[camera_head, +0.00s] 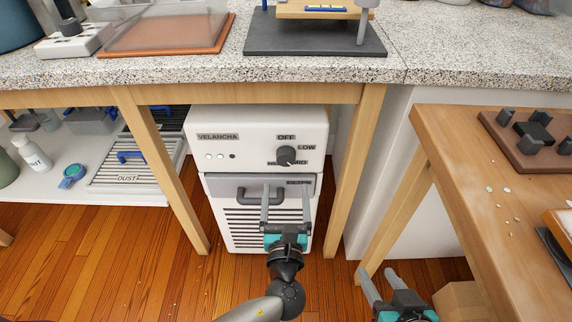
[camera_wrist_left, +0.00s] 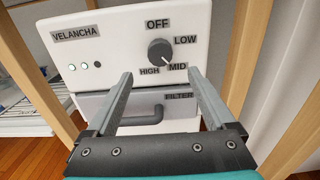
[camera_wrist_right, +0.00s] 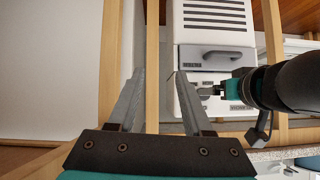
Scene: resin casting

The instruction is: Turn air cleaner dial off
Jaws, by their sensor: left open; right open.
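The white air cleaner (camera_head: 258,122) stands under the bench, with a dark round dial (camera_head: 286,155) on its upper front. Labels OFF, LOW, MID and HIGH surround the dial. In the left wrist view, the pale mark on the dial (camera_wrist_left: 160,52) points to the lower right, toward MID. My left gripper (camera_head: 286,190) is open and empty in front of the cleaner, below the dial. In the left wrist view its fingers (camera_wrist_left: 158,76) point toward the panel, apart from the dial. My right gripper (camera_head: 378,272) is open and empty, low at the right.
A grey filter drawer with a handle (camera_head: 261,196) sits below the dial. Wooden bench legs (camera_head: 346,175) flank the cleaner. A wooden table (camera_head: 445,150) stands at the right. A shelf with a dust tray (camera_head: 125,177) is at the left.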

